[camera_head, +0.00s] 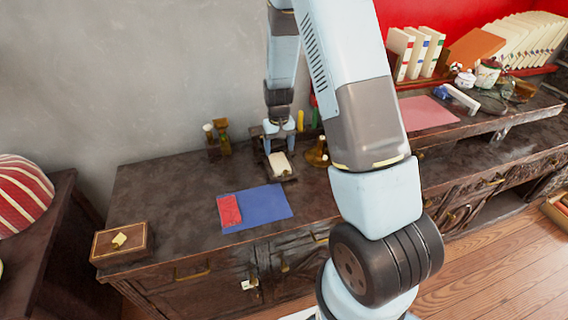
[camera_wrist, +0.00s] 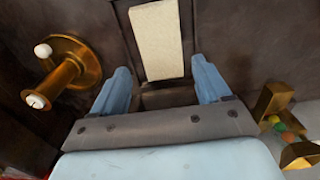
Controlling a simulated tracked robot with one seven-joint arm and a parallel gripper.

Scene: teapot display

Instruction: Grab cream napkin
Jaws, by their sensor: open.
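The cream napkin (camera_head: 279,162) lies in a small dark holder (camera_head: 290,177) near the back of the dark cabinet top. In the wrist view the napkin (camera_wrist: 157,42) is a pale upright rectangle ahead of my gripper, between the lines of its two fingers. My gripper (camera_head: 279,147) is above the holder at its rear side. In the wrist view my gripper (camera_wrist: 163,80) has its blue fingers spread apart with nothing held between them. The napkin's near end shows just beyond the fingertips. Whether the fingers reach down to the napkin's height cannot be told.
A brass object (camera_wrist: 72,70) stands close on the left in the wrist view, and another brass piece with colored balls (camera_wrist: 283,125) is on the right. A blue mat (camera_head: 262,207) with a red cloth (camera_head: 229,210) lies in front. A wooden box (camera_head: 121,242) sits at the left corner.

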